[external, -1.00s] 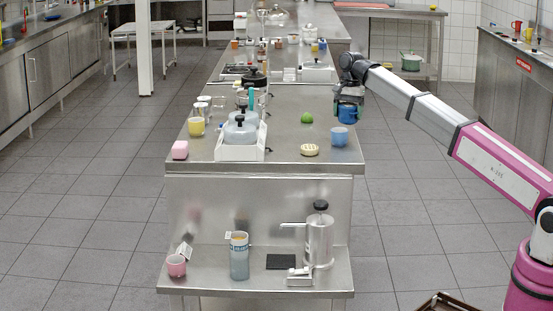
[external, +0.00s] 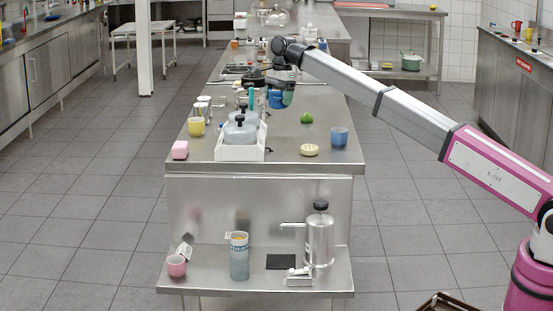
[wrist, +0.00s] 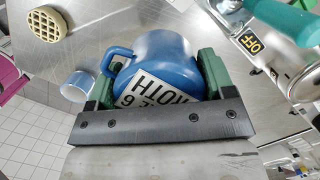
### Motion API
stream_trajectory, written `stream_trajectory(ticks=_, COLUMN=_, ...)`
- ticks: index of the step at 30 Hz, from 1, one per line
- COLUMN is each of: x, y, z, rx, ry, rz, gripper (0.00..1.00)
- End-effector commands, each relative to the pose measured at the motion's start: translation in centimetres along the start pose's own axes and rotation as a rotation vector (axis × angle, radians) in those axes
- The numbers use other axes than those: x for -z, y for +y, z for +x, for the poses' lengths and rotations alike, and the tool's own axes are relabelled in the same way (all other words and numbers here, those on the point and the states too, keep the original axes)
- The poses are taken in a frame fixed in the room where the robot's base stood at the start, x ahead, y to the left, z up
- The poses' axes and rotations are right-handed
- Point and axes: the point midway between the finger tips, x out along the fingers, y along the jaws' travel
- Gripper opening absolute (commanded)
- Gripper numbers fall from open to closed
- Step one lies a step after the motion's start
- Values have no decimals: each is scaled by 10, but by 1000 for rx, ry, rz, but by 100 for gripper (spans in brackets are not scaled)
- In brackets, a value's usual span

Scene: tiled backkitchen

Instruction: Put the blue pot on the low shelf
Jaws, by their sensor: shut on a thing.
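The blue pot (wrist: 160,58) has a side handle and a white label with black letters. My gripper (wrist: 157,80) is shut on it, with green finger pads on both sides. In the external view the blue pot (external: 274,99) hangs at my gripper (external: 282,94), over the steel counter near its back middle. I cannot tell how far it is above the surface. The low shelf (external: 215,285) is the steel ledge at the front, below the counter top.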

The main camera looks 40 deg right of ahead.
Motion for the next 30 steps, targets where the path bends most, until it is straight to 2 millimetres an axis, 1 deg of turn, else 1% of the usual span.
stream_trajectory(ticks=1, x=11, y=-7, z=5, rx=-1, ry=0, rz=3, gripper=38)
stream_trajectory(ticks=6, x=42, y=-26, z=20, rx=0, ry=0, rz=1, gripper=38)
stream_trajectory(ticks=9, x=59, y=-36, z=30, rx=-1, ry=0, rz=0, gripper=38)
stream_trajectory(ticks=13, x=78, y=-47, z=39, rx=-1, ry=0, rz=-1, gripper=38)
stream_trajectory(ticks=18, x=88, y=-53, z=45, rx=0, ry=0, rz=-2, gripper=38)
stream_trajectory(ticks=22, x=90, y=-52, z=52, rx=0, ry=0, rz=-2, gripper=38)
stream_trajectory(ticks=27, x=93, y=-52, z=75, rx=-1, ry=0, rz=-2, gripper=38)
stream_trajectory(ticks=30, x=95, y=-52, z=84, rx=0, ry=0, rz=-3, gripper=38)
